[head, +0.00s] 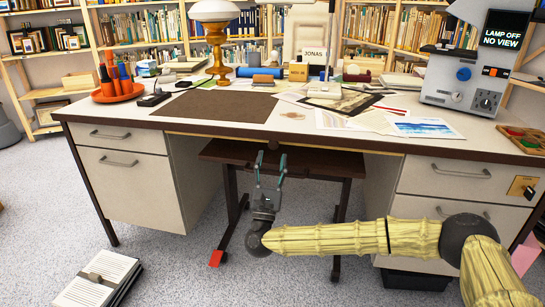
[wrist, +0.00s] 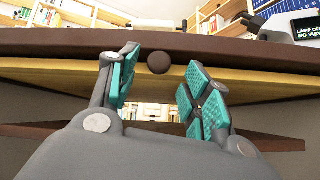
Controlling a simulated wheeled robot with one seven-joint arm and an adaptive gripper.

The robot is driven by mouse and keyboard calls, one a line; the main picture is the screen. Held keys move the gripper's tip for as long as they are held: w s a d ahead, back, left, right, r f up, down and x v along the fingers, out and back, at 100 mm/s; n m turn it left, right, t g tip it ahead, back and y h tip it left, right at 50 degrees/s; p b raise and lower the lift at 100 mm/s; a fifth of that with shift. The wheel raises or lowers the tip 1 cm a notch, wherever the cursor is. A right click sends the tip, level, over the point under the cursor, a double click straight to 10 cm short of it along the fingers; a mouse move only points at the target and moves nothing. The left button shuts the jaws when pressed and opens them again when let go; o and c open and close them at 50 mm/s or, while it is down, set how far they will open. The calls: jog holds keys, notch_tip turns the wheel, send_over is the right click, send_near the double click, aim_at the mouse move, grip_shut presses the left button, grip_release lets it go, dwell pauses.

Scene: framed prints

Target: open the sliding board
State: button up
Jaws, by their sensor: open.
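The sliding board shows as a pale yellow wooden edge under the dark front edge of the desktop, in the head view (head: 340,147) and the wrist view (wrist: 235,84). It looks pushed in beneath the top. A round dark knob (wrist: 158,62) sits at its middle. My gripper (head: 270,165) is open in front of the desk's knee space, with its teal-padded fingers pointing toward the board's edge. In the wrist view my gripper (wrist: 160,88) has the knob between and just beyond its fingertips, apparently untouched. Nothing is held.
A dark low table on casters (head: 215,151) stands in the knee space below the board. Drawer units flank it on the left (head: 125,185) and right (head: 455,180). The desktop is cluttered.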

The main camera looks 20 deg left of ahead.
aim_at(273, 148)
jog(key=shift+b+x, duration=0.3)
jog(key=shift+x, duration=1.25)
grip_shut()
